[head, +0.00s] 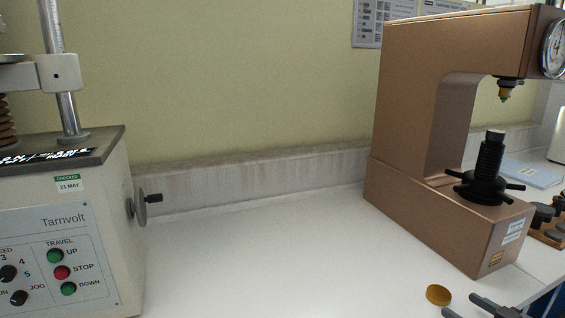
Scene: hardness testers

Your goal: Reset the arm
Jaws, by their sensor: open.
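My gripper (462,306) shows at the bottom right edge of the head view. Its two dark fingers are apart, with nothing seen between them. Most of my gripper and the rest of my arm are out of the frame. A small round brass-coloured disc (438,295) lies on the white bench just past the fingertips in the picture. It looks apart from them, but I cannot tell the height between them.
A copper-coloured hardness tester (415,115) with a black handwheel (488,186) stands at right. A grey Tarnvolt machine (60,220) with buttons stands at left. The white bench (270,260) between them is clear. Dark parts on a wooden holder (545,238) sit at far right.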

